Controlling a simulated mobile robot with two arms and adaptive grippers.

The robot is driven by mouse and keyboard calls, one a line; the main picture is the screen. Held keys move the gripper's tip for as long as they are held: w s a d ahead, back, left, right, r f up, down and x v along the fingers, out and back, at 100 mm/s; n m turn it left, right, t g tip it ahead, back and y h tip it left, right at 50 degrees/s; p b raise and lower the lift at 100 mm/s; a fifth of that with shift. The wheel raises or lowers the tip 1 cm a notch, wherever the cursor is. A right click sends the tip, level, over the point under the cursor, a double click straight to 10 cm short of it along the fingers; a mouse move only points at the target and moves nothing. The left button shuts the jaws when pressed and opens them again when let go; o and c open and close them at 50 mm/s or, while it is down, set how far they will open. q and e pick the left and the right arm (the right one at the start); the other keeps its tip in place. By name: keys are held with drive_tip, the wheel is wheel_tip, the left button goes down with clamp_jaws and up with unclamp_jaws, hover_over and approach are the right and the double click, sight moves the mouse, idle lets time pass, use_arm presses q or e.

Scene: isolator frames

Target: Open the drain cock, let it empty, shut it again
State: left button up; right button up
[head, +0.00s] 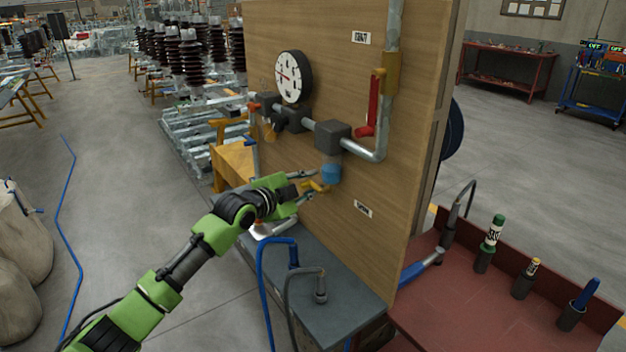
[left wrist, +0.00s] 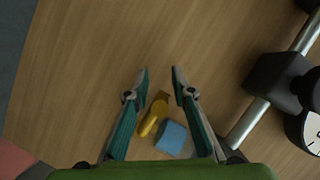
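The drain cock is a blue body (head: 331,174) with a yellow lever (head: 316,186), under a dark block on the pipe of the upright wooden board. A small label that seems to read DRAIN (head: 363,209) is below it. My left gripper (head: 313,184) reaches in from the left, its fingers at the lever. In the left wrist view my gripper (left wrist: 159,72) is open, and the yellow lever (left wrist: 154,114) lies between the two fingers with a gap on each side. The blue body (left wrist: 171,137) is beside the lever, nearer the right finger. My right gripper is not in view.
A dial gauge (head: 294,77), a red lever (head: 373,103) and a grey pipe (head: 393,40) are on the board (head: 330,30). A grey bench (head: 345,284) with hoses is below. A red tray (head: 470,310) with upright tools stands at right. Open floor lies at left.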

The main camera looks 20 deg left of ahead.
use_arm(q)
drive_tip(key=shift+w+d+f, duration=0.1)
drive_tip(key=shift+w+d, duration=0.1)
drive_tip(key=shift+w, duration=0.25)
clamp_jaws()
drive_tip(key=shift+w, duration=0.1)
